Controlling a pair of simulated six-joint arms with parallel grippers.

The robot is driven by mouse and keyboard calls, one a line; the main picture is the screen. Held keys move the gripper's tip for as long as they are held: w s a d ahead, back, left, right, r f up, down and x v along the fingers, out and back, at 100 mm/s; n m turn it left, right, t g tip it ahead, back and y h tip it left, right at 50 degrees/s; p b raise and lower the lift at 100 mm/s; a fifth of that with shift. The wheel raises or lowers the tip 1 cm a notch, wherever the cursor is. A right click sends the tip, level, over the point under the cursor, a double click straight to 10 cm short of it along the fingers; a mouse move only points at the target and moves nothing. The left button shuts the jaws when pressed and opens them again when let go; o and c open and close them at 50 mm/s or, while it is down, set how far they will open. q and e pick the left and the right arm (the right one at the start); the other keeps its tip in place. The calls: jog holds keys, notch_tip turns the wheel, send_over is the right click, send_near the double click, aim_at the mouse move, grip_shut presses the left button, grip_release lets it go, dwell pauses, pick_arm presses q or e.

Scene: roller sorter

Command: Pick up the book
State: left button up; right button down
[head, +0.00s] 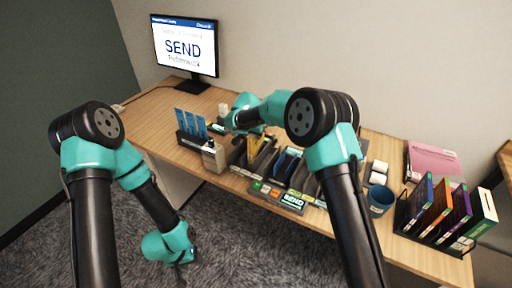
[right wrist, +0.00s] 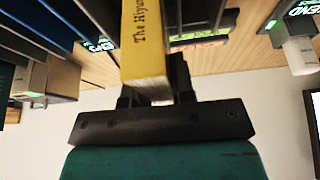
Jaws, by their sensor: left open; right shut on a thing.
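A yellow book (right wrist: 145,62) with "The Hiyum…" lettered on its spine is between the fingers of my right gripper (right wrist: 155,92) in the right wrist view. The right gripper is shut on it. In the head view my right gripper (head: 240,132) is over the dark slotted sorter (head: 277,198), and a yellow edge of the book (head: 256,150) shows there. I cannot tell whether the book is clear of its slot. My left gripper (head: 187,261) is open and empty, hanging low over the carpet in front of the desk.
A rack (head: 415,232) of several upright books stands at the desk's right end, near a blue cup (head: 380,200) and a pink folder (head: 432,162). A monitor (head: 185,45) reading SEND is at the back left. Blue cards (head: 190,124) stand left of the sorter.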

notch_tip(320, 180, up, 11)
jog(key=shift+f, duration=0.2)
dwell(0.6)
dwell(0.4)
